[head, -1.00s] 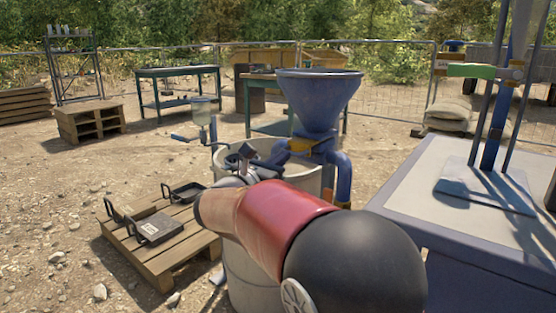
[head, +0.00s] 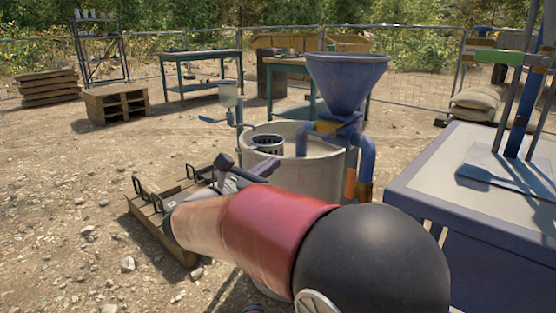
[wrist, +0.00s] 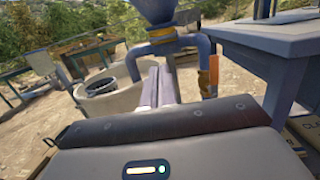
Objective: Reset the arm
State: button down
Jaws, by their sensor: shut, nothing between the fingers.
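My arm reaches forward and left across the lower middle of the head view. My gripper (head: 268,166) is at its far end, in front of the near side of the pale round tank (head: 315,178). In the wrist view the two fingers of the gripper (wrist: 160,75) lie side by side, shut and empty, pointing towards the blue pipework (wrist: 165,48). The gripper appears clear of the tank, though the exact gap is hard to tell. Part of the tank's lower wall is hidden behind my arm.
A blue hopper (head: 346,85) stands over the tank, and a dark slotted basket (head: 267,145) sits at its rim. A blue-framed table (head: 450,185) is close on the right. Open gravel lies on the left.

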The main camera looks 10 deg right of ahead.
dwell(0.3)
jog(key=s+d+f+m+g+y+p, duration=0.1)
jog(key=s+d+f+m+g+y, duration=0.25)
jog(key=s+d+m, duration=0.35)
jog(key=s+d+f+m+g+y+p, duration=0.1)
jog(key=s+d+f+m+g+y, duration=0.3)
jog(key=s, duration=0.5)
jog(key=s+a+f+m+y, duration=0.2)
jog(key=s+a+m+y, duration=0.1)
jog(key=m, duration=0.4)
jog(key=s+a+f+m+t+y+p, duration=0.1)
jog(key=s+a+f+m+y, duration=0.2)
jog(key=s+m+y, duration=0.2)
jog(key=shift+s+f+m, duration=0.3)
jog(key=shift+s+m, duration=0.9)
jog(key=shift+s, duration=0.05)
jog(key=shift+y, duration=0.25)
